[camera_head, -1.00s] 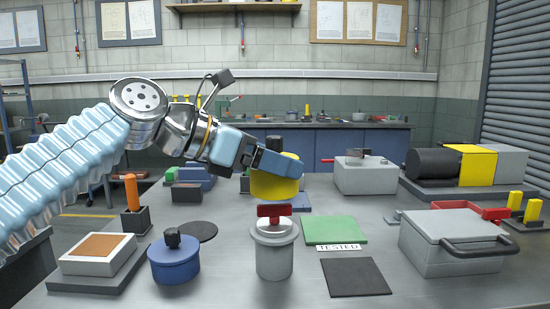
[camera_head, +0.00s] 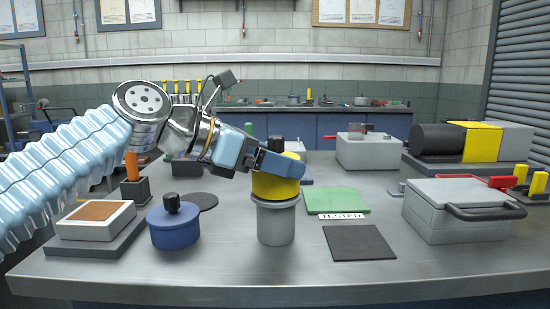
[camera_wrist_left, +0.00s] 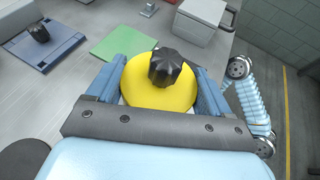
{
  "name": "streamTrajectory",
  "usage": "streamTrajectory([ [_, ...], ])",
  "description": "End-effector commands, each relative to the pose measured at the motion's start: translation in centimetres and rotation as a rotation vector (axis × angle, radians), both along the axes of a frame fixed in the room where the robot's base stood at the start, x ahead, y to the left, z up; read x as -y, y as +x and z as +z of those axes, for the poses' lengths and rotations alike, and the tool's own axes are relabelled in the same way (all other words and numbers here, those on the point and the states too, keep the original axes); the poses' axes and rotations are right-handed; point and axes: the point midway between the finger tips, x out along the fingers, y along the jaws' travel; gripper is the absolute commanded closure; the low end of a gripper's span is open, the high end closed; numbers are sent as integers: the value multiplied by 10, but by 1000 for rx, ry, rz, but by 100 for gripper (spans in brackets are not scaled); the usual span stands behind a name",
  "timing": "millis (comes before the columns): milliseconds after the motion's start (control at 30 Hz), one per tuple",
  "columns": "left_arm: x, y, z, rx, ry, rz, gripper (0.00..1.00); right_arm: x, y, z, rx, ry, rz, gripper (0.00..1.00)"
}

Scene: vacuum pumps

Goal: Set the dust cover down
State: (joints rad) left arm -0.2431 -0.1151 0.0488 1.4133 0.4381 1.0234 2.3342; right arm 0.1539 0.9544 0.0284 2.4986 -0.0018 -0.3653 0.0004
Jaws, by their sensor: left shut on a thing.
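The dust cover is a yellow round cap (camera_head: 275,187) with a black knob (camera_head: 275,144) on top. My left gripper (camera_head: 280,164) is shut on it, and in the left wrist view the blue fingers sit either side of the yellow cap (camera_wrist_left: 150,95) with the black knob (camera_wrist_left: 165,67) standing up. In the head view the cap is level and directly at the top of a grey cylinder (camera_head: 276,225), hiding the cylinder's top and its red part. I cannot tell whether the cap rests on the cylinder. My right gripper is not in view.
A green mat (camera_head: 337,199) with a TESTED label and a black mat (camera_head: 358,243) lie right. A grey case (camera_head: 458,215) stands further right. The table front is clear.

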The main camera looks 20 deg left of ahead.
Motion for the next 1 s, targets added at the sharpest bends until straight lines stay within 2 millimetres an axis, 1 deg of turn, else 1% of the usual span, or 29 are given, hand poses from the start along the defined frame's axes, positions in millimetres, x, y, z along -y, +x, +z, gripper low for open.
streamTrajectory([
  [433, 0, 0, -5, 0, 0, 0, 54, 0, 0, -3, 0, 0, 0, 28],
  [467, 0, 0, -5, 1, 1, 0, 17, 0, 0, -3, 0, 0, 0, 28],
  [500, 0, 0, -4, 1, 1, 0, 10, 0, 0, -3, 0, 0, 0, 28],
  [567, 0, 0, -4, 0, 0, 0, 1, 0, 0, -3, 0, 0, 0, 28],
  [600, 0, 0, -4, 0, 0, 0, 0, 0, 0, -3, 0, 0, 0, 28],
  [833, -2, -1, -4, 0, 0, 1, 0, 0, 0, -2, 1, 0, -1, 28],
  [933, -9, -6, 1, 2, -1, 3, 0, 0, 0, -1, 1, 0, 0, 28],
  [1000, -18, -14, 6, 3, -1, 2, 0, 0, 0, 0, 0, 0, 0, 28],
])
